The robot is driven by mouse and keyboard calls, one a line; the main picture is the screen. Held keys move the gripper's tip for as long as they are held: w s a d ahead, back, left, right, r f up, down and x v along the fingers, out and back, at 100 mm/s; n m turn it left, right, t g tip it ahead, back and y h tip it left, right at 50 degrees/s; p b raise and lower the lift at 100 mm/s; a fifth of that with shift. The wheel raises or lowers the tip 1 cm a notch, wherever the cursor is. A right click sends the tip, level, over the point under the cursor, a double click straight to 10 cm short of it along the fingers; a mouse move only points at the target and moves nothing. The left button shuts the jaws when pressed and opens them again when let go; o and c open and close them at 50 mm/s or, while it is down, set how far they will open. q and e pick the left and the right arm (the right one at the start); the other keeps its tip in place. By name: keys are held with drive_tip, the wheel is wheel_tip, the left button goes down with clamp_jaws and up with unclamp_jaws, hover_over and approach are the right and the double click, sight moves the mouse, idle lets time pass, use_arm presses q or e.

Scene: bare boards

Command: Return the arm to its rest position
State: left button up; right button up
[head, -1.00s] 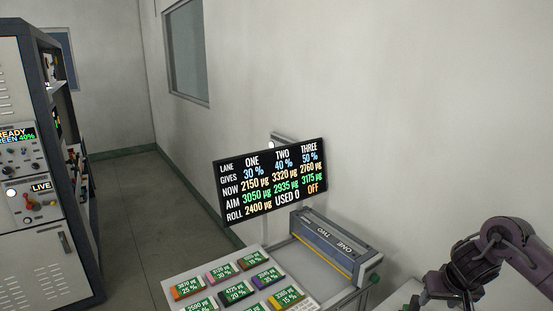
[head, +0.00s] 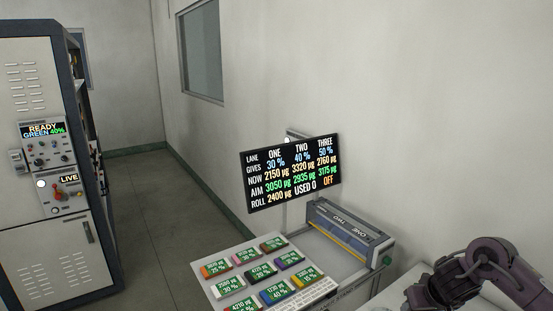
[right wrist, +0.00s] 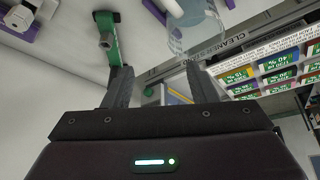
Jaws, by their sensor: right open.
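My right arm (head: 480,272) comes in at the lower right of the head view, and its gripper end is cut off by the bottom edge. In the right wrist view my right gripper (right wrist: 160,88) has its two dark fingers apart with nothing held between them. My left arm and gripper are not in view.
A tall control cabinet (head: 50,215) stands at left. A green-handled object (right wrist: 108,38) and a clear container (right wrist: 193,30) appear beyond my fingers. The floor between is clear.

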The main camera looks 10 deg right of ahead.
drive_tip(key=s+a+f+n+t+y, duration=0.1)
drive_tip(key=s+a+f+n, duration=0.2)
drive_tip(key=a, duration=0.8)
drive_tip(key=s+a+f+n+t+y, duration=0.1)
drive_tip(key=s+a+f+n+t, duration=0.15)
drive_tip(key=a, duration=0.85)
drive_tip(key=s+d+m+g, duration=0.2)
drive_tip(key=s+g, duration=0.3)
drive_tip(key=s, duration=1.2)
wheel_tip(320, 180, down, 38)
drive_tip(key=s+f+g+b, duration=0.1)
drive_tip(key=s+g+b, duration=0.15)
drive_tip(key=b, duration=0.45)
use_arm(q)
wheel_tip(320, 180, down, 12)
drive_tip(key=b, duration=0.4)
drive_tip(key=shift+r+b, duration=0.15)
drive_tip(key=shift+b, duration=0.2)
use_arm(e)
drive_tip(key=s+d+f+h, duration=0.1)
drive_tip(key=s+d+f, duration=0.2)
drive_tip(key=s+f, duration=1.5)
wheel_tip(320, 180, down, 2)
drive_tip(key=shift+s+f, duration=0.25)
drive_tip(key=shift+s, duration=0.15)
